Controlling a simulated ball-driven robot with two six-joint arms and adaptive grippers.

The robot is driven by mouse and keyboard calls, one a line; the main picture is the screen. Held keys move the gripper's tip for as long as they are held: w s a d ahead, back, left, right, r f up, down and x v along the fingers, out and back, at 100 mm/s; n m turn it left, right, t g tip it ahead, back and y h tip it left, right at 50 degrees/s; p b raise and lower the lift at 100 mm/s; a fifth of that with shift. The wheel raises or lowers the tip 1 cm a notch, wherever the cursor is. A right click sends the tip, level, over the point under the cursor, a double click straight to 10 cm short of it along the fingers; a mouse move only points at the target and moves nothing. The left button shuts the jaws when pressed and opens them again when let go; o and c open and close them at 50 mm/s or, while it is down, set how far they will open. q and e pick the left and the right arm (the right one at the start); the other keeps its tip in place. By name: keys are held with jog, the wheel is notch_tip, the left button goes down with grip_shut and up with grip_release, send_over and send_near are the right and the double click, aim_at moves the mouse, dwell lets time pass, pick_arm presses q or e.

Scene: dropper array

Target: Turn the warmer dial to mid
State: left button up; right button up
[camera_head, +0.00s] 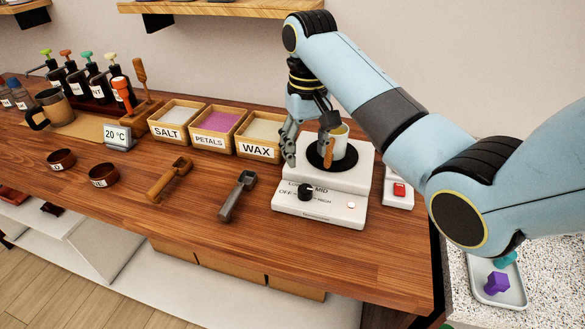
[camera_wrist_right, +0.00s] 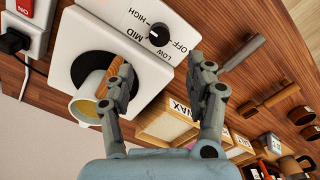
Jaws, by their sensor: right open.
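The white warmer (camera_head: 351,215) stands near the right end of the wooden counter. Its black dial (camera_head: 305,192) is on the front panel among the labels OFF, LOW, MID and HIGH. The dial also shows in the right wrist view (camera_wrist_right: 159,36); its pointer is too small to read surely. A pale cup (camera_head: 341,146) with a brown wooden handle sits on the black hot plate (camera_head: 318,161). My right gripper (camera_head: 308,146) is open above the warmer, behind the dial and close by the cup. In the wrist view its fingers are spread, empty, apart from the dial.
Wooden bins of salt (camera_head: 174,128), petals (camera_head: 215,145) and wax (camera_head: 258,151) stand left of the warmer. A grey scoop (camera_head: 237,195) and a brown scoop (camera_head: 170,179) lie in front. A red-switched box (camera_head: 399,190) is right of the warmer.

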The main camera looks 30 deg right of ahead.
aim_at(305, 188)
jog(key=f, duration=0.6)
jog(key=shift+s+f, duration=0.25)
jog(key=shift+s, duration=0.1)
jog(key=shift+f, duration=1.75)
jog(key=shift+w, duration=0.1)
jog(key=c, duration=0.4)
jog(key=shift+c, duration=1.4)
pick_arm(q)
jog(key=shift+s+a+r, duration=0.15)
jog(key=shift+s+r, duration=0.05)
jog(key=shift+s, duration=0.75)
pick_arm(e)
grip_shut()
